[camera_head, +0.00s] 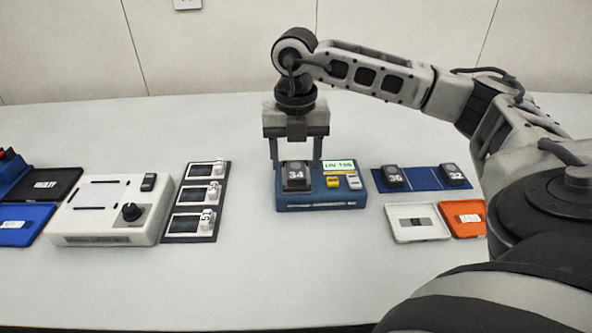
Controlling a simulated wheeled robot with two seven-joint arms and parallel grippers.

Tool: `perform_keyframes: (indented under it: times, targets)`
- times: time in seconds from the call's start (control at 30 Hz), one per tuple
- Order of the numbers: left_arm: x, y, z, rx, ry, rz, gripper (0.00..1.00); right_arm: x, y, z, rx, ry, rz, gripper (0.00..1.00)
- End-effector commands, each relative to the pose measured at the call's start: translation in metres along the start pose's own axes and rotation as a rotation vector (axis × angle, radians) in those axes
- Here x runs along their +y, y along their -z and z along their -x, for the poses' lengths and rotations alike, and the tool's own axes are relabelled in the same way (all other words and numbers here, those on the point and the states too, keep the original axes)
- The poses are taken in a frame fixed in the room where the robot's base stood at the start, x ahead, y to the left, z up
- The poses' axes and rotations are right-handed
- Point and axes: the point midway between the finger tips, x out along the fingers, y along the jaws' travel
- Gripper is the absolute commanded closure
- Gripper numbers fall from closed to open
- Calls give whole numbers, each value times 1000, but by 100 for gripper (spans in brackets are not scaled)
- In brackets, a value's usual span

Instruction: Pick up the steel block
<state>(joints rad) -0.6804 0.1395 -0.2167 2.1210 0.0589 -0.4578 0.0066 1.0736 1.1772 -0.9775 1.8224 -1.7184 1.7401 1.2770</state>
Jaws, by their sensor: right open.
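My right gripper (296,162) points straight down over the blue tester (320,203) in the middle of the table. Its two fingers are apart, one on each side of a dark grey block marked 34 (296,177) that sits on the left part of the tester. Contact between the fingers and this block cannot be made out. Two similar dark blocks, marked 36 (393,177) and 32 (453,175), sit on a blue mat to the right. No label says which block is the steel one. My left gripper is not in view.
The tester has a lit green display (338,165) and yellow and white buttons. A white tray (420,236) and an orange tray (468,232) lie to the right. A dark panel (197,236) and a white box with a knob (82,239) stand left. The front table is clear.

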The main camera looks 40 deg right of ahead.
Motion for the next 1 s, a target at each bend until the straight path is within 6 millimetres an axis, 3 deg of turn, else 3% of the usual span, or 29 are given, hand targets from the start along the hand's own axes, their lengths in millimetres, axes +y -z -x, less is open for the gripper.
perform_keyframes:
  times: [0.1,0.33,0.37,0.53,0.57,1.0]
  targets:
    - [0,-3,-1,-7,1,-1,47,0,0,-10,0,1,0,42]
    - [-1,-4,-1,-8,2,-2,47,0,0,-11,-1,0,0,42]
    - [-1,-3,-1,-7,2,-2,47,0,0,-11,-1,0,0,47]
    - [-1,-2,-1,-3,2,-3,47,0,0,-11,-1,0,0,95]
    - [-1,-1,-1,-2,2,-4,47,0,0,-11,-1,0,0,99]
    - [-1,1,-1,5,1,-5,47,1,-1,0,-4,-5,0,99]
